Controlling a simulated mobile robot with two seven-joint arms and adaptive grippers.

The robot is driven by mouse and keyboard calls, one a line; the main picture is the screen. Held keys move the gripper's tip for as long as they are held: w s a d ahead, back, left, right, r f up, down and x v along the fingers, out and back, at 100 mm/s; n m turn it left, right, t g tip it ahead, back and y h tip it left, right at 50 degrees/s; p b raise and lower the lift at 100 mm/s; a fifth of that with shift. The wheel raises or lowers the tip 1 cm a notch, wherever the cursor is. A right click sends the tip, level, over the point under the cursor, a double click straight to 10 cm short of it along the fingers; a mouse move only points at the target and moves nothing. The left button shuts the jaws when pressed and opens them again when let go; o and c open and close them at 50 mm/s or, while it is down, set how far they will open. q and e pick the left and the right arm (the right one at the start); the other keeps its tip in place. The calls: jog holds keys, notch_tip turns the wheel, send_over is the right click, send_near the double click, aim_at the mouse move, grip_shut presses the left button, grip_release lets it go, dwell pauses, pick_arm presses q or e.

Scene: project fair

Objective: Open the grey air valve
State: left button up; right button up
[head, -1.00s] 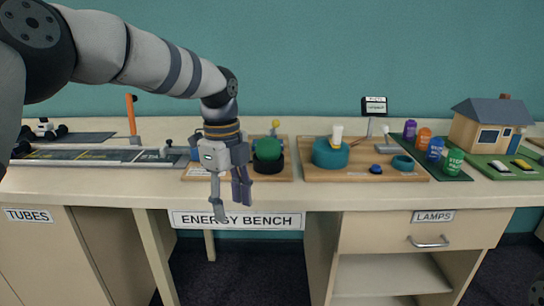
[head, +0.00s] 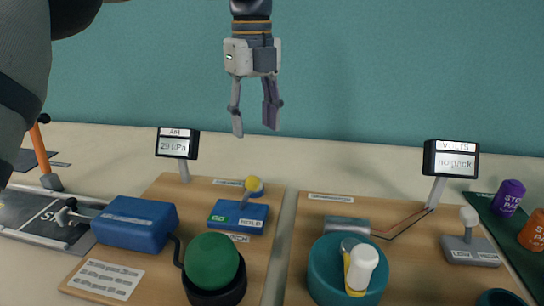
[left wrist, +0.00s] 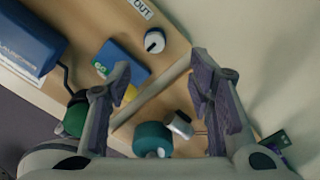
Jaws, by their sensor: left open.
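My left gripper (head: 256,122) hangs from the top of the head view, open and empty, above the back of the bench. Its spread fingers also show in the left wrist view (left wrist: 165,85). A grey handle-like fitting (head: 68,213) sits at the left end of the blue launcher box (head: 135,222). I cannot tell whether it is the air valve. A blue GO/HOLD box (head: 238,217) carries a yellow knob (head: 252,184). In the left wrist view, a pale disc (left wrist: 154,42) with a dark bar lies near an OUT label. My right gripper is not in view.
An AIR display (head: 177,144) stands at the back left and a VOLTS display (head: 450,160) at the right. A green dome (head: 212,262), a teal drum (head: 325,275) and a grey switch (head: 468,245) stand on the boards. An orange post (head: 40,150) is at the left.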

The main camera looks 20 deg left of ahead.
pick_arm(q)
jog(key=f, duration=0.1)
jog(key=s+f, duration=0.1)
jog(key=f, duration=0.3)
jog(key=shift+s+f, duration=0.15)
jog(key=shift+s, duration=0.15)
jog(key=f, duration=0.6)
jog(key=shift+w+f+p, duration=0.2)
jog(key=shift+w+p, duration=0.05)
jog(key=shift+p, duration=0.15)
grip_shut()
